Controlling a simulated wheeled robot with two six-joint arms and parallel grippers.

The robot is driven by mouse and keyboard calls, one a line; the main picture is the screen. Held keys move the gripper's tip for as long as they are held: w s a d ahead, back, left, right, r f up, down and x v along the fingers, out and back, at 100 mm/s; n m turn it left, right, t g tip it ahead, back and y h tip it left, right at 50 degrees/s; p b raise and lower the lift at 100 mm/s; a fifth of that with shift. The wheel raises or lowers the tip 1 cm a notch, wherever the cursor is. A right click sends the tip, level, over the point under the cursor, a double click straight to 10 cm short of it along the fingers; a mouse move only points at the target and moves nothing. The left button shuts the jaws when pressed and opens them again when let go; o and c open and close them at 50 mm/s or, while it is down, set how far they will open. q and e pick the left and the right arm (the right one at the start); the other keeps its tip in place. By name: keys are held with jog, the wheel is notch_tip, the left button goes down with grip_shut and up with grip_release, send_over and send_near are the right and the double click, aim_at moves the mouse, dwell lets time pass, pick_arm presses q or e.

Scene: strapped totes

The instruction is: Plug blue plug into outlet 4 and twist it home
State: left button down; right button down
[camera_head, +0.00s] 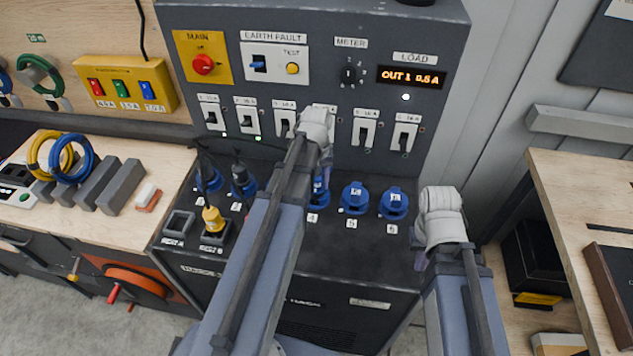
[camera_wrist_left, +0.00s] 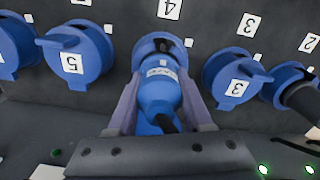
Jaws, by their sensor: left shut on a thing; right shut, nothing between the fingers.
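The blue plug (camera_wrist_left: 160,95) is between the two fingers of my left gripper (camera_wrist_left: 160,90), which is shut on it. Its front end meets the blue ring of outlet 4 (camera_wrist_left: 150,45), below the label 4. How deep it sits and whether it is twisted cannot be told. A dark cable leaves its rear end. In the head view, my left arm hides most of the plug and gripper; some blue of the plug or outlet (camera_head: 321,185) shows beside the arm. My right gripper (camera_head: 420,262) is shut and empty, to the right of the outlet row.
Lidded outlets 5 (camera_head: 355,197) and 6 (camera_head: 393,203) stand to the right. Outlet 3 (camera_wrist_left: 235,78) is lidded. Black plugs fill outlets 1 (camera_head: 209,175) and 2 (camera_head: 241,178). A yellow plug (camera_head: 213,220) stands in front. Breaker switches (camera_head: 366,130) line the panel above.

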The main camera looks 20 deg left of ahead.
pick_arm(q)
jog(key=shift+f, duration=0.35)
pick_arm(e)
jog(key=shift+f, duration=0.35)
pick_arm(q)
jog(key=shift+m, duration=1.4)
jog(key=shift+d+m, duration=0.1)
jog(key=shift+m, duration=1.3)
pick_arm(e)
jog(key=shift+d, duration=0.1)
pick_arm(q)
jog(key=shift+m, duration=1.5)
